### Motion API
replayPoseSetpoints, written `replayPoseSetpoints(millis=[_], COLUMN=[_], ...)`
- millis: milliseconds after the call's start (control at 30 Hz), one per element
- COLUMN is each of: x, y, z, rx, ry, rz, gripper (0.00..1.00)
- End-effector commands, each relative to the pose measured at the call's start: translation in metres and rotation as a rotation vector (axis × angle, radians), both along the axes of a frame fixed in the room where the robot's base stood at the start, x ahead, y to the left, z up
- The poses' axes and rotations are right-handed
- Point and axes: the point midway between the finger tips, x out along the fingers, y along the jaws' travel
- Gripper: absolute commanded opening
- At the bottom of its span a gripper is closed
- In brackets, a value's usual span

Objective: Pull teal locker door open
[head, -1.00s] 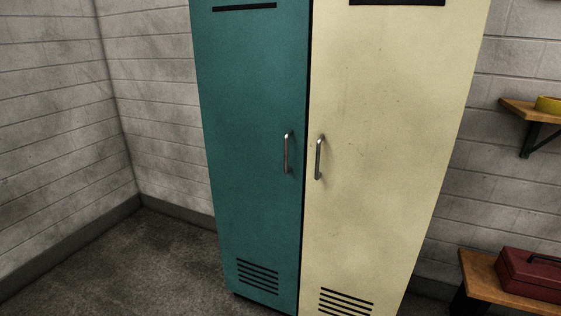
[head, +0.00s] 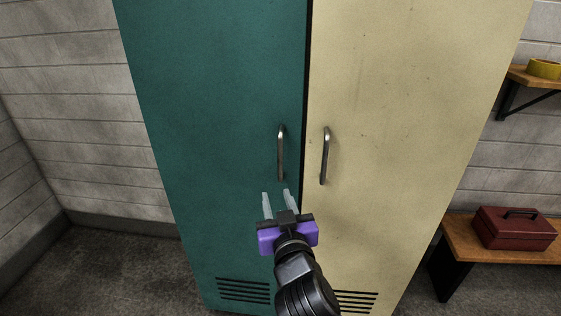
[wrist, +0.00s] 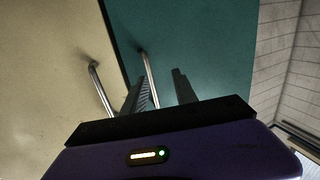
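The teal locker door (head: 210,110) stands shut on the left, beside a cream locker door. Its upright metal handle (head: 281,152) is near its right edge. My gripper (head: 276,199) is open, with its two fingers pointing up toward the teal door just below that handle in the head view. In the wrist view, the teal door's handle (wrist: 150,75) appears between the directions of the two fingers (wrist: 160,88), nearer the left one. I cannot tell whether the fingers touch it.
The cream door (head: 410,110) is shut, with its own handle (head: 324,156) close to the right. A red toolbox (head: 515,230) sits on a wooden bench (head: 459,240) at right. A shelf (head: 520,76) holds a yellow item (head: 543,69). Floor at left is clear.

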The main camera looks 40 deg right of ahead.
Motion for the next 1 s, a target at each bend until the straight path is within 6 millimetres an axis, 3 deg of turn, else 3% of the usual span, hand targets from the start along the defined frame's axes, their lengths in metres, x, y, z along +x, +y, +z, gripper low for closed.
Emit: replayPoseSetpoints(millis=[33,100,267,733,1000], x=[0.007,0.011,0.016,0.063,0.074], y=[-0.011,-0.022,-0.036,-0.076,-0.086], z=[0.016,0.028,0.043,0.045,0.043], rx=[-0.006,-0.008,-0.009,-0.009,-0.008], ry=[-0.022,-0.039,-0.059,-0.061,-0.060], rz=[-0.032,-0.068,-0.111,-0.113,-0.111], gripper=[0.34,0.34,0.34,0.34,0.34])
